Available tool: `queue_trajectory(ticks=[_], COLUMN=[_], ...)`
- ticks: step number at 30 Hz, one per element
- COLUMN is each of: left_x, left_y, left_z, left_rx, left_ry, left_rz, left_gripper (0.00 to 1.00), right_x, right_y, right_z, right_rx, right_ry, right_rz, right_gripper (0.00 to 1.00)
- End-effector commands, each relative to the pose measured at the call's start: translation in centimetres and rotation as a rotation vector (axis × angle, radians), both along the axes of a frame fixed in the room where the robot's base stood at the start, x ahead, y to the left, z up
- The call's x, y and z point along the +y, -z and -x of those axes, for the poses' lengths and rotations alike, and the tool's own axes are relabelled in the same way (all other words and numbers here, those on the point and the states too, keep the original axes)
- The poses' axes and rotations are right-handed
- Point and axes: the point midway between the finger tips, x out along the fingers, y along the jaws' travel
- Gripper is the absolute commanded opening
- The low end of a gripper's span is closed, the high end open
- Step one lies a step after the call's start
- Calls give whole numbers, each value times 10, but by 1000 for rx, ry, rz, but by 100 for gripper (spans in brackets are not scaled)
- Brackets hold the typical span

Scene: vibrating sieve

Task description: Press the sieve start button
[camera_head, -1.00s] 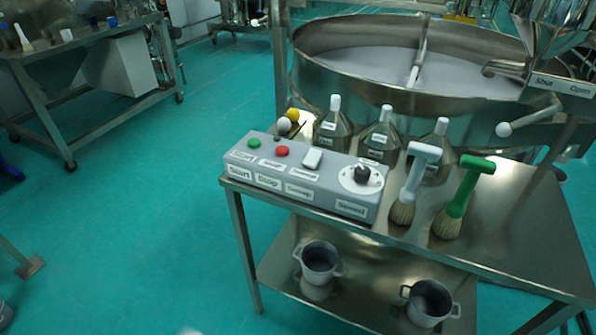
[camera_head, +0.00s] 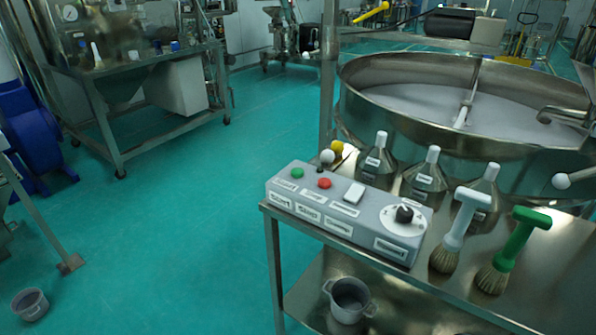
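The green start button (camera_head: 297,173) is at the left end of the top of a grey control box (camera_head: 344,208), above a label reading "Start". A red button (camera_head: 324,183), a white switch (camera_head: 354,193) and a black knob (camera_head: 404,213) sit to its right. The box rests at the front left edge of a steel cart (camera_head: 300,232). The large round sieve (camera_head: 350,75) stands behind the cart. Neither of my grippers shows in the view, and nothing covers the green button.
Several metal flasks with white caps (camera_head: 380,160) stand behind the box. A white-handled brush (camera_head: 462,232) and a green-handled brush (camera_head: 511,252) stand right of it. A pot (camera_head: 350,300) is on the lower shelf. Open green floor (camera_head: 180,230) lies left of the cart.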

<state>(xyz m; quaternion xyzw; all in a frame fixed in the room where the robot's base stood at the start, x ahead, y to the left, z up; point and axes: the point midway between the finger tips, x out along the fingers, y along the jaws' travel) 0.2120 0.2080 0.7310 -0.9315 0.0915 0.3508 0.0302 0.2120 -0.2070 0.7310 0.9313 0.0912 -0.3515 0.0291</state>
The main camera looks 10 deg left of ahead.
Motion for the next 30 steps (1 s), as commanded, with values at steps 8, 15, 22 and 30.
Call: queue_trajectory(ticks=[8,15,22,30], left_x=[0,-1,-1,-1], left_y=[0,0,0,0], left_z=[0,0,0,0], left_rx=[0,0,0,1], left_ry=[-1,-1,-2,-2], left_rz=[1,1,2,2], left_gripper=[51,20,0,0], right_x=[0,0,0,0], right_y=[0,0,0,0], right_z=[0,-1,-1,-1], right_rx=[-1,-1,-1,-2], right_ry=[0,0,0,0], right_rz=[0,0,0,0], right_gripper=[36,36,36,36])
